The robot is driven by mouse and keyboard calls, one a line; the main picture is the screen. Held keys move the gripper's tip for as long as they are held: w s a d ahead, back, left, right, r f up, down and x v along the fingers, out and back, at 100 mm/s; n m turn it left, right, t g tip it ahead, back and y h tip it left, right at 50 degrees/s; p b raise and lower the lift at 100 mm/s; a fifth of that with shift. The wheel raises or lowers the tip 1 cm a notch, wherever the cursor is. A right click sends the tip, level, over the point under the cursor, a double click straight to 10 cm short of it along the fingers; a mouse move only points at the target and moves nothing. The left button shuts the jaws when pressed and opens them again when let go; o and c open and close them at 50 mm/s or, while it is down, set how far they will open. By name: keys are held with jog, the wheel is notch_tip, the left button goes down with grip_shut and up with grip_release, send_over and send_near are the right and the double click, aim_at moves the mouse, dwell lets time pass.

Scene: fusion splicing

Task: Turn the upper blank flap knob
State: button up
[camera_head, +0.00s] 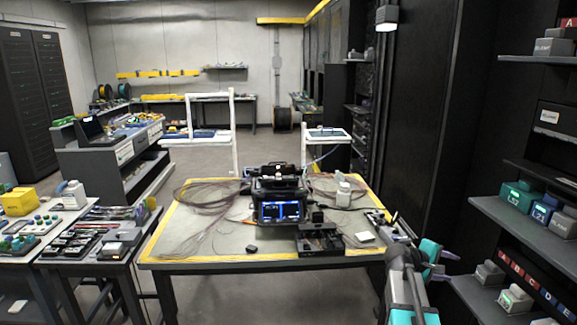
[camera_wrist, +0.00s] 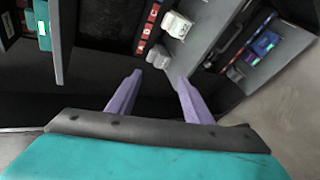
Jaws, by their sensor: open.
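My gripper (camera_head: 449,265) is at the lower right in the head view, in front of the dark shelving. In the wrist view my gripper (camera_wrist: 159,80) shows two purple fingers spread apart with nothing between them. A dark panel with a small white label (camera_head: 549,117) sits between shelves at the right edge of the head view. The label is too small to read, and I cannot tell whether this is the upper blank flap. I cannot make out a flap knob in either view. My gripper is left of and below that panel, apart from it.
Shelves at the right hold teal boxes (camera_head: 517,196) and grey blocks (camera_head: 554,47). A light block (camera_wrist: 177,24) on a shelf shows ahead in the wrist view. A yellow-edged worktable (camera_head: 205,262) carries a splicer (camera_head: 280,205) and loose fibres. Floor is open left of it.

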jog(key=s+a+f+g+y, duration=0.15)
jog(key=s+a+f, duration=0.25)
jog(key=a+f, duration=0.5)
jog(key=s+a+f+n+y, duration=0.15)
jog(key=s+a+f, duration=0.25)
jog(key=f, duration=1)
jog(key=s+a+f+g+y, duration=0.15)
jog(key=s+a+f, duration=0.25)
jog(key=a+f, duration=0.5)
jog(key=s+a+f+m+g+y, duration=0.2)
jog(key=s+a+f, duration=0.3)
jog(key=s, duration=0.4)
jog(key=s+a+f+m+g+y, duration=0.1)
jog(key=s+a+f+m+y, duration=0.1)
jog(key=s+a+f, duration=0.4)
jog(key=s+a+f+m+g+y, duration=0.2)
jog(key=s+a+f+y, duration=0.2)
jog(key=s, duration=0.8)
jog(key=a+f, duration=0.1)
jog(key=a, duration=0.1)
jog(key=shift+s+a+f+g, duration=0.2)
jog(key=shift+a+g, duration=0.1)
jog(key=shift+a, duration=0.1)
jog(key=shift+m, duration=0.25)
